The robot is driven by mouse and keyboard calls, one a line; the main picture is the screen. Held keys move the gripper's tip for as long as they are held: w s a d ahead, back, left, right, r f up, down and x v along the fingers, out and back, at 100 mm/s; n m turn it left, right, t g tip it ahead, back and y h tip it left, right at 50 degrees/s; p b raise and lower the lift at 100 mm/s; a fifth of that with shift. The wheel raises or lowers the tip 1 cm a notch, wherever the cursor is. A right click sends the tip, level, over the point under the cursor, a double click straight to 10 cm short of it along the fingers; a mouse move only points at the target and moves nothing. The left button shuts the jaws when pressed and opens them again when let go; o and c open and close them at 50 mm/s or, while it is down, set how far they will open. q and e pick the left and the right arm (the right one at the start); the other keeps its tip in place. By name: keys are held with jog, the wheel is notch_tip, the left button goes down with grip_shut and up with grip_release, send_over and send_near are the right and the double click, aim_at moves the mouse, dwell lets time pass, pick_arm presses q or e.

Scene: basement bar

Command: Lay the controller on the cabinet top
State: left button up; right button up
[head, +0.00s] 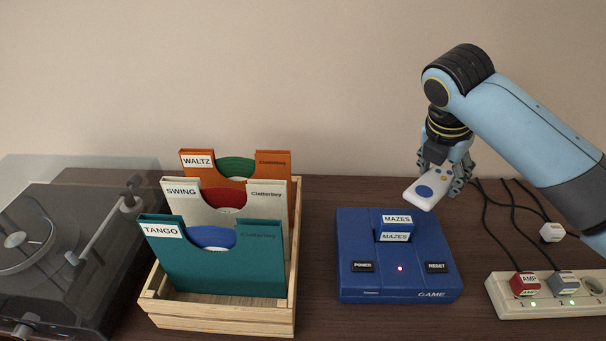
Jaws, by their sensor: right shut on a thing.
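The controller (431,189) is a small white slab with a large blue round button and small coloured buttons. My right gripper (452,178) is shut on its far end and holds it tilted, above the back right corner of the blue game console. Its exact height over the cabinet top is hard to tell. The cabinet top (325,215) is dark brown wood. My left gripper is not in view.
The blue game console (352,237) holds a MAZES cartridge (396,223); its red light is lit. A power strip (548,307) with plugs and black cables lies at right. A wooden record crate (225,318) and a turntable (60,250) stand at left. Bare wood shows between crate and console.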

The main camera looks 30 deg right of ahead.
jog(key=shift+w, duration=0.35)
jog(key=w+f, duration=0.1)
jog(key=w, duration=0.2)
jog(key=w+f+b, duration=0.1)
jog(key=w+f, duration=0.3)
jog(key=w, duration=0.1)
jog(key=shift+w+d+f+b, duration=0.15)
jog(key=shift+w+d+b, duration=0.05)
jog(key=shift+w+b, duration=0.15)
jog(key=shift+w+d+f, duration=0.1)
jog(key=shift+w+f, duration=0.25)
jog(key=shift+w, duration=0.2)
jog(key=shift+w+f, duration=0.3)
jog(key=shift+w, duration=0.25)
jog(key=shift+w+f+b, duration=0.15)
jog(key=shift+w+b, duration=0.05)
jog(key=shift+b, duration=0.1)
notch_tip(320, 180, down, 3)
jog(key=shift+f, duration=0.2)
jog(key=shift+f+b, duration=0.25)
jog(key=shift+b, duration=0.05)
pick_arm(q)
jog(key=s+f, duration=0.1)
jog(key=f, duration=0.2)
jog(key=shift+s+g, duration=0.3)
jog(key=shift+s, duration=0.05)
pick_arm(e)
jog(key=shift+f, duration=0.1)
